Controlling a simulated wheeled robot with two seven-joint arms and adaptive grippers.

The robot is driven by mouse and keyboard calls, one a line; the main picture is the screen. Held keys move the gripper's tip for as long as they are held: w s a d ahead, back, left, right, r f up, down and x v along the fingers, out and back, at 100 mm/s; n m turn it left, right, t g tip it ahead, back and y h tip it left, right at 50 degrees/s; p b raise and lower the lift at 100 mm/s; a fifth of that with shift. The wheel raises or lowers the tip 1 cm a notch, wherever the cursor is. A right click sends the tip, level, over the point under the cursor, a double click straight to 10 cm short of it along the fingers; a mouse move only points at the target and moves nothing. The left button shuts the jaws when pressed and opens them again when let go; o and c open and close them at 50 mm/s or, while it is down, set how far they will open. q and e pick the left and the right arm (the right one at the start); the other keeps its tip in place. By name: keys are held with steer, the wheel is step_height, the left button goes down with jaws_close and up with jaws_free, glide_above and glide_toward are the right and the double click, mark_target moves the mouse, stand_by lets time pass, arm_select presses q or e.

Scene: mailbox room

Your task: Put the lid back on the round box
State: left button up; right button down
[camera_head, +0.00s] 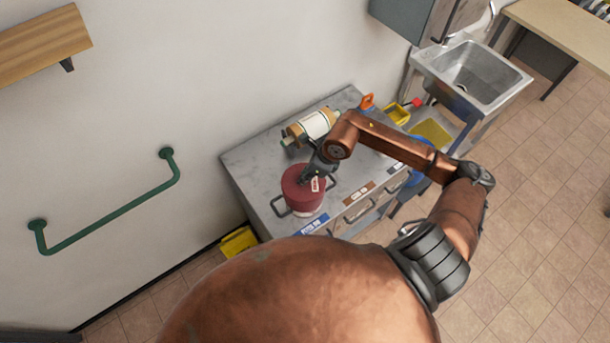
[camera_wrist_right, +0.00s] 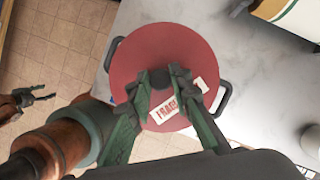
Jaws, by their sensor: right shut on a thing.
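The round box (camera_head: 303,207) is dark red with dark side handles and stands at the front left of the grey counter. Its red lid (camera_head: 293,178) has a dark knob and a white label. The lid (camera_wrist_right: 165,50) lies over the box's top in the right wrist view, with a handle showing on either side; I cannot tell whether it is fully seated. My right gripper (camera_head: 318,172) is shut on the lid's knob (camera_wrist_right: 160,78) from above. My left gripper (camera_wrist_right: 36,97) shows small at the left of the right wrist view, open and empty, away from the box.
A white-and-tan roll (camera_head: 314,124) lies behind the box on the counter (camera_head: 250,155). Orange and yellow items (camera_head: 397,113) stand farther right, near a metal sink (camera_head: 482,72). A green rail (camera_head: 110,217) is on the wall. Tiled floor is clear at right.

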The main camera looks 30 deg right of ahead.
steer(key=c, duration=1.7)
jaws_free()
steer(key=shift+o, duration=0.5)
steer(key=o, duration=0.4)
steer(key=shift+r, duration=0.1)
steer(key=shift+r+p, duration=1.5)
steer(key=shift+r, duration=1.9)
steer(key=shift+c, duration=0.2)
